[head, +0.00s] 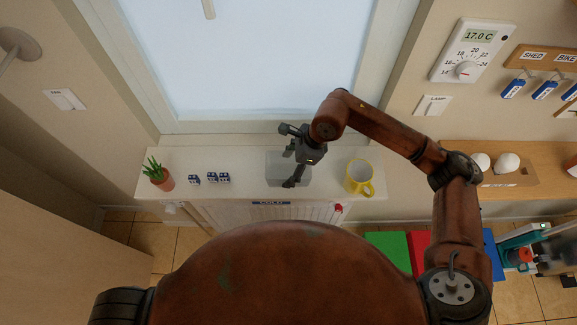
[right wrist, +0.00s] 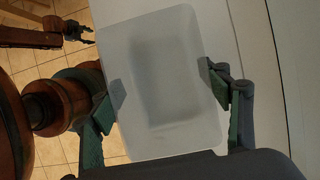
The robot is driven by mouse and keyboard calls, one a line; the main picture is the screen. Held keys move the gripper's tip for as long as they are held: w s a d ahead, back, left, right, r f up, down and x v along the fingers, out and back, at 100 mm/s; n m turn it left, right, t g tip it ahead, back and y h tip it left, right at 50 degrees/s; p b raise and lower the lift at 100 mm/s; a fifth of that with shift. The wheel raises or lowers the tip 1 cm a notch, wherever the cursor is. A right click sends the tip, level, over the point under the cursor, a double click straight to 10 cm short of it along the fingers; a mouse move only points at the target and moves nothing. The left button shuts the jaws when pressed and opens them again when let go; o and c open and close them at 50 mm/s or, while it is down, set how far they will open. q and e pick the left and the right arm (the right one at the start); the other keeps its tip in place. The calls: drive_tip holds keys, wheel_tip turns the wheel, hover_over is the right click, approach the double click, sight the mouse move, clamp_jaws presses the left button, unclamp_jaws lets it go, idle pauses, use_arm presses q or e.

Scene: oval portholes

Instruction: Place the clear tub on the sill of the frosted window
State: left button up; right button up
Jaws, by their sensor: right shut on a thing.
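The clear tub (head: 275,172) is a pale see-through box. In the head view it is over the sill (head: 330,160), between small blue-and-white blocks and a yellow mug. My right gripper (head: 291,167) is shut on it; the right wrist view shows the tub (right wrist: 165,75) between the two fingers. I cannot tell whether the tub's bottom touches the sill. The window (head: 250,60) behind the sill has a pale, milky pane in a light frame. My left gripper (right wrist: 82,33) shows small and dark at the top left of the right wrist view, away from the tub; its jaw state is unclear.
On the sill stand a potted plant (head: 160,174), blue-and-white blocks (head: 212,178) and, close right of the tub, the yellow mug (head: 359,179). A radiator (head: 235,215) is below. A shelf (head: 450,158) with white round things is at right. Bare sill lies left of the tub.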

drive_tip(key=shift+f, duration=0.15)
drive_tip(key=o, duration=1.2)
drive_tip(key=shift+c, duration=0.2)
drive_tip(key=shift+r, duration=0.25)
drive_tip(key=b+v, duration=0.1)
drive_tip(key=v, duration=1.1)
drive_tip(key=shift+b, duration=0.35)
